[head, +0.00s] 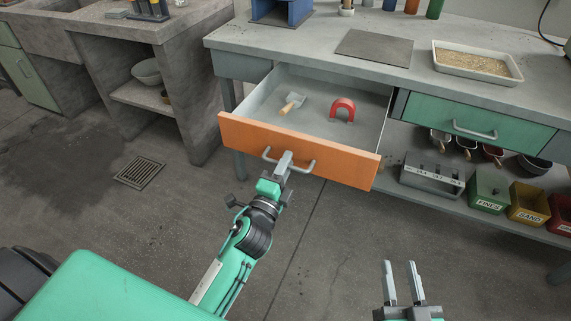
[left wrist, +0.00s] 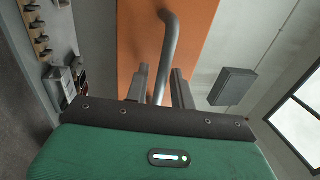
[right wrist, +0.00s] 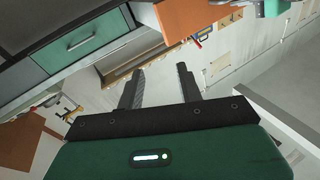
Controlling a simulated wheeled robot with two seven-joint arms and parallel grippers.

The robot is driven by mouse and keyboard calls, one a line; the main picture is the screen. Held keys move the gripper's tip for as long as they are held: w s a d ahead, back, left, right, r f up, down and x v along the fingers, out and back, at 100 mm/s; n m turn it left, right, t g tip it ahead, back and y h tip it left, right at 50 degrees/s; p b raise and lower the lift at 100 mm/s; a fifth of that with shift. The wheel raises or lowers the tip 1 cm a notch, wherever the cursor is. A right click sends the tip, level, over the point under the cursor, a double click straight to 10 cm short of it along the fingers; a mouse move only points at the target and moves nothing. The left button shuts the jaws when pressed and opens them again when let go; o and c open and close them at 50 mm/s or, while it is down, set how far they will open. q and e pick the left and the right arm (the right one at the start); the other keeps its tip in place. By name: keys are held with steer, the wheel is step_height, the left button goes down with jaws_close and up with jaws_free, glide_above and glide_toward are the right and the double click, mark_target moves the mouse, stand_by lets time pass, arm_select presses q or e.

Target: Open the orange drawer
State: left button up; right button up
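The orange drawer (head: 300,149) under the bench stands pulled well out, its inside showing. A wooden-handled scoop or brush (head: 291,104) and a red horseshoe-shaped piece (head: 343,108) lie in it. My left gripper (head: 284,164) is at the drawer's grey bar handle (head: 306,168). In the left wrist view the handle (left wrist: 169,45) runs between the two fingers (left wrist: 161,85), which are close around it. My right gripper (head: 403,275) is open and empty, low in front of the bench and right of the drawer. Its parted fingers also show in the right wrist view (right wrist: 160,82).
A closed green drawer (head: 480,121) is right of the orange one. Below it, a shelf holds a grey rack (head: 432,180) and labelled bins (head: 489,190). A tray of grains (head: 476,62) and a dark mat (head: 375,47) lie on the bench. Open floor lies in front.

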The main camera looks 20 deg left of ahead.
arm_select(q)
steer(key=shift+s, duration=0.15)
